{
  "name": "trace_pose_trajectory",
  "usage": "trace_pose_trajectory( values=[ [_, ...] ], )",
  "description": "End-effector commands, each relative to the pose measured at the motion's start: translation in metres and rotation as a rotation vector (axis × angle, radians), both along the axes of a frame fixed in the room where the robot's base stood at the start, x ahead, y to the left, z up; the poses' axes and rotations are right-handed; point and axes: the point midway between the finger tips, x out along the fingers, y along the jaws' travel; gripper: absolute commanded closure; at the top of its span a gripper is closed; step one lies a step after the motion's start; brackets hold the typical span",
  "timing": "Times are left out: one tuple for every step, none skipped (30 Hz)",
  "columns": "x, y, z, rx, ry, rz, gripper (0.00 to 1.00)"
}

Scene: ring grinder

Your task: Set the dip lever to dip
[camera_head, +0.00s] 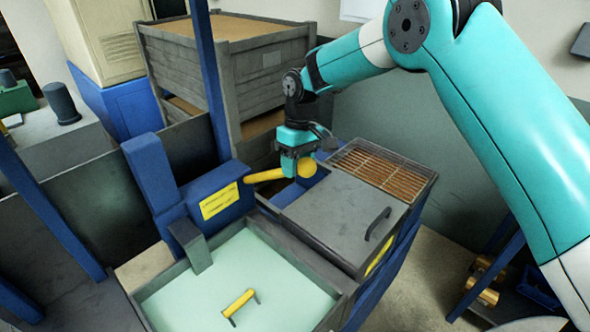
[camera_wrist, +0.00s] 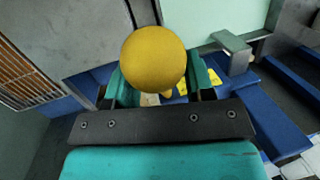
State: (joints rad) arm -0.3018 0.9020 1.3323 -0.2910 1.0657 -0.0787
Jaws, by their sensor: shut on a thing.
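The dip lever (camera_head: 264,176) is a yellow rod with a round yellow knob. It sticks out to the right from a blue housing with a yellow label (camera_head: 219,201). My gripper (camera_head: 297,167) is over the knob end of the lever, pointing down, and is shut on it. In the wrist view the yellow knob (camera_wrist: 153,59) fills the space between the green fingers, which show on both sides of it. Most of the rod is hidden behind the knob there.
A tank of pale green liquid (camera_head: 190,295) with a yellow handle (camera_head: 238,303) stands in front. A grey lid with a dark handle (camera_head: 378,224) and an orange-brown grate (camera_head: 382,168) are to the right. A blue post (camera_head: 209,80) rises behind the lever. A wooden crate (camera_head: 270,75) stands at the back.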

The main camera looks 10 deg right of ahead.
Motion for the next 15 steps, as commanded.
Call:
trace_pose_trajectory(
  values=[
    [0.0016,-0.0006,0.0027,0.002,-0.005,-0.002,0.94],
    [0.0017,-0.0007,0.0027,0.002,-0.005,-0.002,0.94],
    [0.0018,-0.0007,0.0026,0.002,-0.005,-0.002,0.94],
    [0.0018,-0.0007,0.0025,0.002,-0.005,-0.002,0.94],
    [0.0018,-0.0007,0.0025,0.002,-0.005,-0.002,0.94],
    [0.0018,-0.0007,0.0024,0.001,-0.005,-0.002,0.94],
    [0.0017,-0.0008,0.0025,0.001,-0.005,-0.002,0.94],
    [0.0017,-0.0008,0.0024,0.001,-0.005,-0.003,0.94],
    [0.0017,-0.0008,0.0023,0.001,-0.005,-0.003,0.94],
    [0.0017,-0.0008,0.0023,0.001,-0.005,-0.003,0.94],
    [0.0018,-0.0009,0.0023,0.001,-0.005,-0.003,0.45],
    [0.0016,-0.0009,0.0023,0.002,-0.004,-0.003,0.41],
    [0.0016,-0.0009,0.0021,0.001,-0.004,-0.003,0.41],
    [0.0015,-0.0009,0.0019,0.001,-0.004,-0.003,0.41],
    [0.0013,-0.0009,0.0016,0.0,-0.003,-0.002,0.41]
  ],
)
